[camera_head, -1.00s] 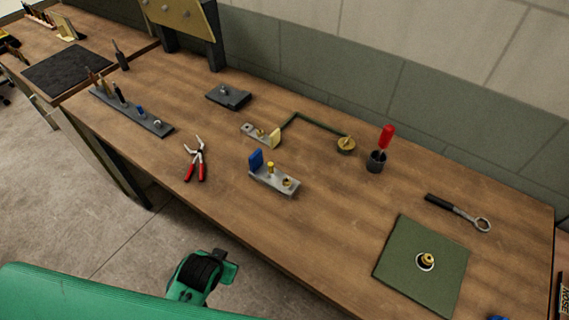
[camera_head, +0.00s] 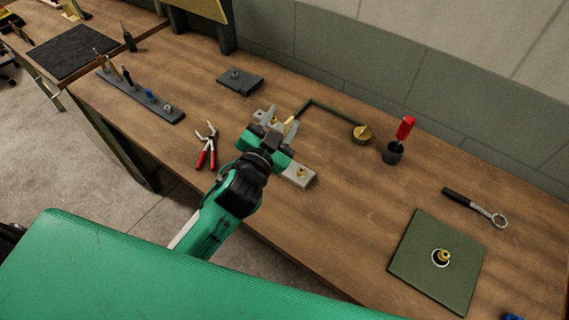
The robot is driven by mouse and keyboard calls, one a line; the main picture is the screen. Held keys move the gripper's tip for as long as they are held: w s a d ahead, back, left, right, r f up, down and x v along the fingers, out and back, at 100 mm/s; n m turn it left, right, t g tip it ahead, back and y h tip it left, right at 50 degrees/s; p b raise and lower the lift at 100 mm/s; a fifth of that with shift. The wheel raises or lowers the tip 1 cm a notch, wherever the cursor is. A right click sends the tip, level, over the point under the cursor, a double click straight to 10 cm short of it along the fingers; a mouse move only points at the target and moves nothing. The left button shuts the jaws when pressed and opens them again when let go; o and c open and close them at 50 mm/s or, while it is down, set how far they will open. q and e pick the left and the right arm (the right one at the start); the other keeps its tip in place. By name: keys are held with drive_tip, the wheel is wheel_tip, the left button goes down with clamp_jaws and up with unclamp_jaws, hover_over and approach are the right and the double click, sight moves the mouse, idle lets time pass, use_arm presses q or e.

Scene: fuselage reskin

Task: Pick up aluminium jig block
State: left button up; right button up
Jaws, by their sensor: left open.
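The aluminium jig block (camera_head: 299,176) lies on the wooden bench near its front edge. Only its right end with a brass fitting shows; my left gripper hides its blue-tabbed end. My left gripper (camera_head: 279,123) reaches in over the bench above and behind the block's hidden end, its two grey fingers apart. A smaller silver piece with a cream tab lies just behind and is mostly covered by the fingers. I cannot tell whether the fingers touch either piece. My right gripper is not in view.
Red-handled pliers (camera_head: 206,146) lie left of my arm. A red screwdriver stands in a dark cup (camera_head: 392,153). A green mat (camera_head: 411,258) and a ring wrench (camera_head: 475,206) are at right.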

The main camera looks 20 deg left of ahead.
use_arm(q)
drive_tip(key=s+d+r+m+g+h, duration=0.1)
drive_tip(key=d+r+m+g+h, duration=0.2)
drive_tip(key=d+r+m+h, duration=1.05)
drive_tip(key=s+d+f+m+g+h, duration=0.25)
drive_tip(key=d+m+g+h, duration=0.3)
drive_tip(key=m+g, duration=0.5)
drive_tip(key=m+g+y+p, duration=0.4)
drive_tip(key=m+y, duration=0.5)
drive_tip(key=y, duration=1.3)
hover_over(289, 174)
drive_tip(key=w+a+b, duration=0.1)
drive_tip(key=w+a, duration=0.1)
drive_tip(key=w, duration=0.1)
drive_tip(key=shift+g, duration=0.35)
wheel_tip(289, 174, down, 24)
drive_tip(key=shift+r, duration=0.2)
drive_tip(key=shift+f, duration=0.25)
drive_tip(key=f+p, duration=0.2)
drive_tip(key=f, duration=0.2)
drive_tip(key=shift+s, duration=0.2)
drive_tip(key=shift+f, duration=0.4)
drive_tip(key=shift+r, duration=0.1)
clamp_jaws()
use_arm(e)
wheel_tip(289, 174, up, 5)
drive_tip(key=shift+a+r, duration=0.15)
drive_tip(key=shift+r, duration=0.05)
